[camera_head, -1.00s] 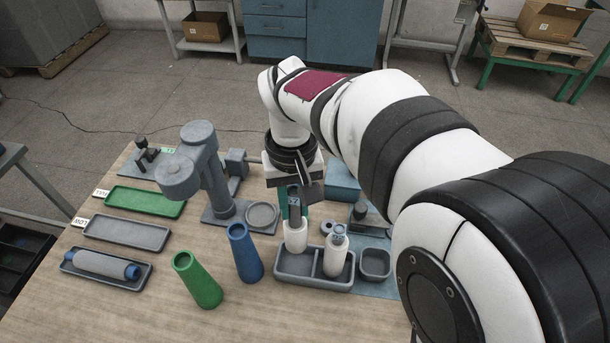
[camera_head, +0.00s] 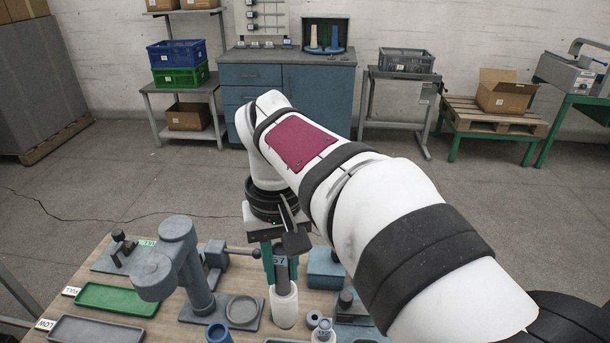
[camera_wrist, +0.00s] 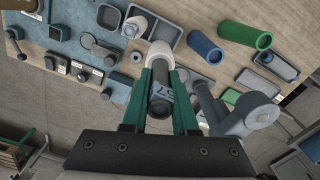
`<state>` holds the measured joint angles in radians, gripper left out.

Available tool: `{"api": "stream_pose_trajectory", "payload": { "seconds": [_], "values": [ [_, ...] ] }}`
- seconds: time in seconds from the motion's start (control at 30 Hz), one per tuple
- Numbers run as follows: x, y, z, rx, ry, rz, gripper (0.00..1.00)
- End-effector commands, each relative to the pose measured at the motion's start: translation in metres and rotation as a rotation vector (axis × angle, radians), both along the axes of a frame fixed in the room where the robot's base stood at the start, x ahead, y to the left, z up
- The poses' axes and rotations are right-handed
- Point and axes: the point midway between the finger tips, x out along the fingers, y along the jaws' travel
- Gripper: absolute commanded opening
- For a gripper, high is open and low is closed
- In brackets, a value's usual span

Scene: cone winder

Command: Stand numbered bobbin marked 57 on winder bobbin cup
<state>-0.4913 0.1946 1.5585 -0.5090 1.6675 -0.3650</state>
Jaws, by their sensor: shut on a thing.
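My gripper (camera_head: 279,256) is shut on the bobbin marked 57 (camera_head: 285,306). Its grey tube with the number sits between the green fingers, and its white wound body hangs upright below. In the wrist view the bobbin's grey tube (camera_wrist: 161,95) lies between the two fingers (camera_wrist: 160,85). The bobbin is raised above the two-compartment tray (camera_wrist: 167,37). The winder (camera_head: 180,265) stands to the left, its round shallow cup (camera_head: 242,310) on its base plate, empty and just left of the bobbin.
Another white bobbin (camera_head: 323,334) stands in the tray's other compartment. A blue cone (camera_head: 218,334) is at the front edge of view; a green cone (camera_wrist: 244,36) shows in the wrist view. The green tray (camera_head: 116,298) and grey tray (camera_head: 95,330) lie left.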

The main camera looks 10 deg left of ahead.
Motion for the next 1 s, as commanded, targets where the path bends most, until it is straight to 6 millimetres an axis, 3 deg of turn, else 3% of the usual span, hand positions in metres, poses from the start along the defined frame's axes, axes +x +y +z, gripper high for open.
{"api": "stream_pose_trajectory", "payload": {
  "seconds": [0.3,0.6,0.73,1.0],
  "values": [
    [0.054,-0.085,0.054,-0.018,0.002,-0.315,0.0],
    [0.07,-0.159,0.08,-0.004,0.003,-0.521,0.0],
    [0.067,-0.177,0.059,-0.005,0.007,-0.443,0.0],
    [0.048,-0.173,-0.007,0.0,0.008,-0.185,0.0]
  ]
}}
